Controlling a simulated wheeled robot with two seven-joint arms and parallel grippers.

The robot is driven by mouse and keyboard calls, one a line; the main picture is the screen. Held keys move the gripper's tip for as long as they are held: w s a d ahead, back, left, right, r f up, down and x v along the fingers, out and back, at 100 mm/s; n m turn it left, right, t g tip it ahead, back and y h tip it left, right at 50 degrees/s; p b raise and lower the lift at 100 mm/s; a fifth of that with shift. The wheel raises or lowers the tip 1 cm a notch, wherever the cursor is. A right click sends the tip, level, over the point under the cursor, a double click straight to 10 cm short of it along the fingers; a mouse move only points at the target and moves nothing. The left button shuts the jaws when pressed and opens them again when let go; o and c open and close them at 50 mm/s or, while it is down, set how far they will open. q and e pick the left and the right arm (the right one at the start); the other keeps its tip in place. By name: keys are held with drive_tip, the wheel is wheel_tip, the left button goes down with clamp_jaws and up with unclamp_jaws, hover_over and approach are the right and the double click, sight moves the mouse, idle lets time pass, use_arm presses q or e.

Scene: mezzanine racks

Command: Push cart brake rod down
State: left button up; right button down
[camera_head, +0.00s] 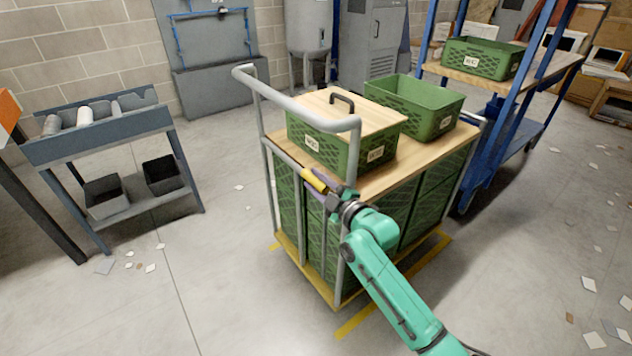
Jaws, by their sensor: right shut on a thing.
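The cart (352,284) stands in the middle, with a grey tubular push handle (300,112) at its near left end. A short rod with a yellow grip, the brake rod (314,180), shows just below the handle, beside the cart's upright frame. My right gripper (328,191) is at the lower right end of the yellow grip and is shut on the rod; its fingertips are small and partly hidden. My green right arm reaches in from the bottom right. My left gripper is not in view.
A lidded green crate (309,147) and an open green crate (431,98) sit on the cart's wooden top. A blue rack cart (491,173) stands close on the right. A grey workbench (98,133) is at left. Floor left of the cart is mostly clear, with scattered scraps.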

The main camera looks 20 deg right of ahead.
wheel_tip(320, 180, down, 6)
drive_tip(key=b, duration=0.3)
drive_tip(key=shift+s+a+r, duration=0.1)
drive_tip(key=shift+r, duration=0.05)
drive_tip(key=c, duration=0.6)
unclamp_jaws()
drive_tip(key=shift+r, duration=0.15)
drive_tip(key=v, duration=1.4)
drive_tip(key=shift+s+p, duration=0.2)
drive_tip(key=shift+p, duration=0.1)
